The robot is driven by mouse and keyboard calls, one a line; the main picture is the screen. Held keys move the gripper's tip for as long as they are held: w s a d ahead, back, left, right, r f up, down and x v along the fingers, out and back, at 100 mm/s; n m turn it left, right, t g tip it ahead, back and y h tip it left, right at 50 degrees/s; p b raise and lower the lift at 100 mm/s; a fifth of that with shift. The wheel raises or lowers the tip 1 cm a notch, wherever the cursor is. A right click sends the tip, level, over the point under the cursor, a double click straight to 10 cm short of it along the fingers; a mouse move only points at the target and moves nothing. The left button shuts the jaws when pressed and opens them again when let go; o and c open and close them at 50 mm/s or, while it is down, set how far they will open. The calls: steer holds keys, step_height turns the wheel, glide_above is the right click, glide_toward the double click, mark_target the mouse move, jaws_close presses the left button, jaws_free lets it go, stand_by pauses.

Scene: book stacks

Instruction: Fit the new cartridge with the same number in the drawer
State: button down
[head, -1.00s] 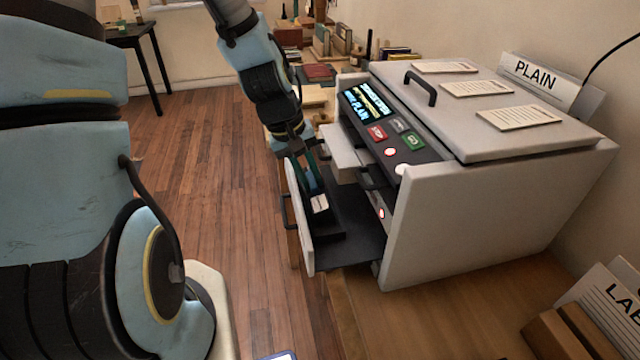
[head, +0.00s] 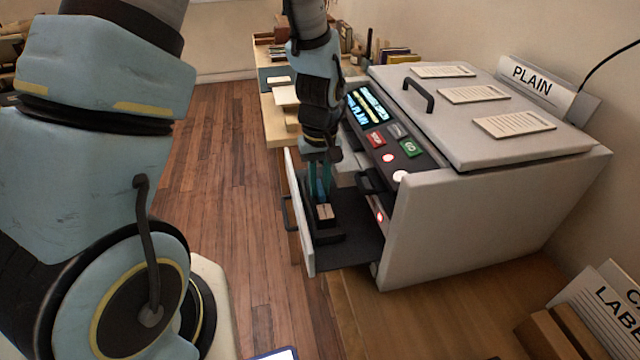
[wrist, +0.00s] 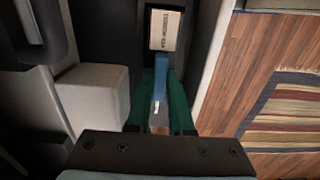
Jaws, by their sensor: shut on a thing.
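The drawer (head: 352,254) of the grey machine is pulled open, with a pale front panel and a dark floor. A black cartridge with a pale label (head: 325,211) is in the drawer, close behind the front panel. Its label also shows in the wrist view (wrist: 163,30), but the print is too small to read. My gripper (head: 319,188) points down over the cartridge. In the wrist view my gripper's green fingers (wrist: 161,82) are shut on a blue tab (wrist: 161,66) at the cartridge. Whether the cartridge is fully seated cannot be told.
The machine (head: 480,210) has a lit screen (head: 368,107), a red button (head: 376,139) and a green button (head: 411,148). A pale block (wrist: 95,95) stands beside my fingers. A PLAIN sign (head: 532,80) stands behind. Wooden floor (head: 225,200) is open to the left.

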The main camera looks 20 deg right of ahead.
mark_target(320, 188)
steer(key=shift+f, duration=0.35)
steer(key=c, duration=1.1)
jaws_free()
steer(key=shift+f, duration=0.1)
step_height(320, 188, up, 12)
steer(key=b, duration=0.2)
steer(key=shift+t, duration=0.8)
steer(key=a, duration=1.7)
steer(key=w+a, duration=0.1)
steer(key=a, duration=0.7)
steer(key=shift+a+r, duration=0.15)
steer(key=shift+r, duration=0.25)
steer(key=shift+w, duration=0.1)
